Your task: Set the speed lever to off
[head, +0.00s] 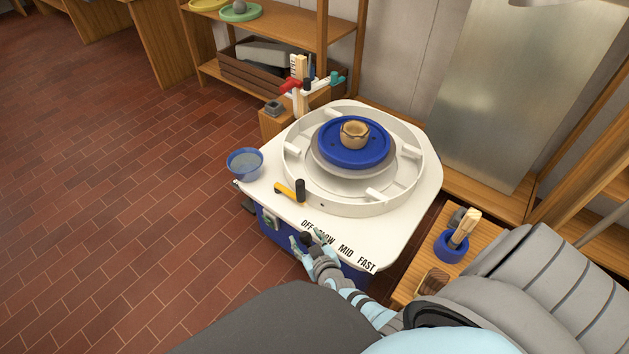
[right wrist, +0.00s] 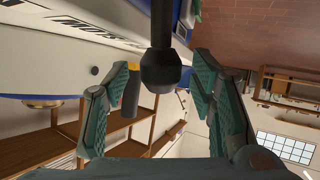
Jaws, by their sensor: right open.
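The pottery wheel (head: 400,225) has OFF, SLOW, MID and FAST printed along its white front edge. The speed lever, a dark stem with a rounded black knob (right wrist: 160,72), shows in the right wrist view between my fingers. In the head view the knob (head: 306,238) is small and partly covered, below the OFF and SLOW labels; its exact setting is hard to tell. My right gripper (head: 308,241) is open with a finger on each side of the knob; it also shows in the right wrist view (right wrist: 162,82), with gaps beside the knob. My left gripper is not in view.
A blue water bowl (head: 245,163) is at the wheel's left corner. A stool with a blue tool cup (head: 450,247) is right.

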